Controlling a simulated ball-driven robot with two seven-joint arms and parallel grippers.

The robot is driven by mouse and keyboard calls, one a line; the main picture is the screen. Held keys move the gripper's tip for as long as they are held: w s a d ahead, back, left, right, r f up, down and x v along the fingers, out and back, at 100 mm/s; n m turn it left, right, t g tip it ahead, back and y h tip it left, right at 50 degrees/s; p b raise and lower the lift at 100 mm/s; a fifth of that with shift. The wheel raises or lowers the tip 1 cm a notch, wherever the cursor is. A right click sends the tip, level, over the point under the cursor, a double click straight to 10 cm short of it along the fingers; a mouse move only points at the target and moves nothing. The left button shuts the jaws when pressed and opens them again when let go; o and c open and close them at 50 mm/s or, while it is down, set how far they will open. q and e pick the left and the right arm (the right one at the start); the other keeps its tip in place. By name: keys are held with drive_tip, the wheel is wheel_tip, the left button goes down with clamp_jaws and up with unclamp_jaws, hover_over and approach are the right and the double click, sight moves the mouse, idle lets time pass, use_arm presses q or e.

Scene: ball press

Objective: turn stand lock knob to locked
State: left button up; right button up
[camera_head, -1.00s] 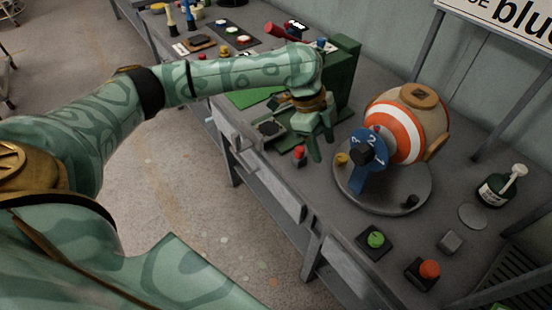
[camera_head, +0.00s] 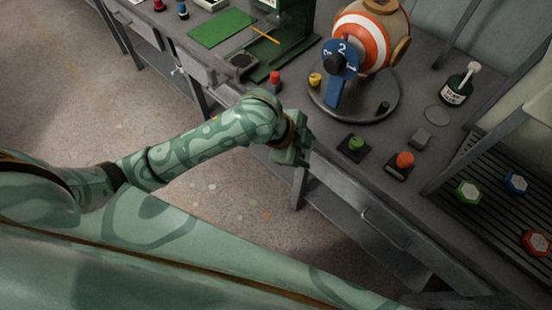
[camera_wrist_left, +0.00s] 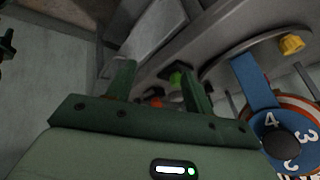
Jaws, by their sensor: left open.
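The ball stand has a round grey base (camera_head: 370,108) on the bench, with a yellow knob (camera_head: 315,80) at its left edge and a small black knob (camera_head: 383,107) near its front right. I cannot tell which is the lock knob or its setting. A blue numbered dial (camera_head: 340,58) stands before the orange-and-white ball (camera_head: 367,40). My left gripper (camera_head: 302,148) is open and empty by the bench's front edge, apart from the stand. In the left wrist view its open fingers (camera_wrist_left: 157,72) show, with the yellow knob (camera_wrist_left: 291,44) at upper right.
Green (camera_head: 355,143) and orange (camera_head: 404,160) push buttons stand on the bench right of the gripper. A red-topped piece (camera_head: 275,82) stands left of the base. A dark green shape at the wrist view's left edge is unclear.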

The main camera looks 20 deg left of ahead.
use_arm(q)
drive_tip(key=s+a+f+n+t+y, duration=0.2)
drive_tip(key=s+a+n, duration=0.1)
drive_tip(key=a+n, duration=0.1)
drive_tip(key=shift+s+a, duration=0.25)
drive_tip(key=shift+a, duration=0.25)
